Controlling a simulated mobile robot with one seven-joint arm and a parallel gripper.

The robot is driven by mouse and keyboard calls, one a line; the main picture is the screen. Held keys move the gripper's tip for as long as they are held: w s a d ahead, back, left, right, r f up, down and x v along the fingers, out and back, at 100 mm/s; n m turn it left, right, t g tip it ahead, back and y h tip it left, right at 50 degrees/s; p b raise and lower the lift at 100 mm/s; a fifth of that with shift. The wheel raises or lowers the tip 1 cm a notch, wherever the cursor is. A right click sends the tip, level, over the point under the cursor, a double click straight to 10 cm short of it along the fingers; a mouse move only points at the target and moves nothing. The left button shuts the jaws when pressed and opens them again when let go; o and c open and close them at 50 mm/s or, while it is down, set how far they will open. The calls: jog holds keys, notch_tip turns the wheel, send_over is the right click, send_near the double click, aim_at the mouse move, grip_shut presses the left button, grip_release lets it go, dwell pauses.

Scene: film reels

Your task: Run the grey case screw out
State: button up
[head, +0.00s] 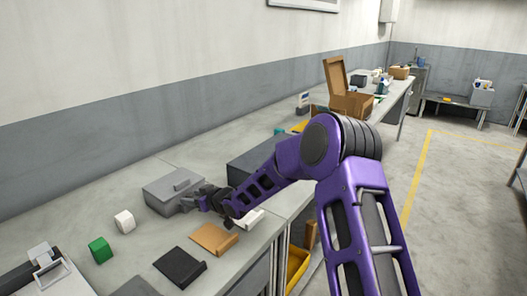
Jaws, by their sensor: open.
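A grey case (163,186) with a raised handle-like piece on top sits on the workbench at centre left. My gripper (190,204) is at the right front side of the case, low over the bench. It is open, and the picture is too small to show anything between its fingers. I cannot make out the case screw; the gripper covers part of that side of the case. Whether the fingers touch the case cannot be told.
A white block (124,221), a green block (99,250), a tan flat item (214,239) and a black one (180,267) lie in front. A white piece (251,218) lies under my arm. A dark grey box (250,163) and an open cardboard box (351,104) stand farther back.

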aim_at(191, 196)
jog(key=p+v, duration=0.1)
jog(key=v, duration=0.2)
jog(key=shift+s+d+r, duration=0.15)
jog(key=shift+d+r, duration=0.05)
jog(key=shift+d, duration=0.05)
jog(key=s+d, duration=0.8)
jog(key=shift+s+d+f+p, duration=0.15)
jog(key=shift+s+p, duration=0.1)
jog(key=shift+p, duration=0.1)
jog(key=w+d+r+m+t+h+p, duration=0.1)
jog(key=d+r+m+h, duration=0.2)
jog(key=r+m, duration=0.7)
jog(key=w+d+r+m+t+h+p, duration=0.1)
jog(key=w+d+r+m+t+h, duration=0.1)
jog(key=d+r+m+h, duration=0.2)
jog(key=shift+w+d+r+m+p, duration=0.25)
jog(key=shift+d+r+m, duration=1.55)
jog(key=shift+r+m, duration=1.65)
jog(key=shift+r+n, duration=0.15)
jog(key=shift+n, duration=0.1)
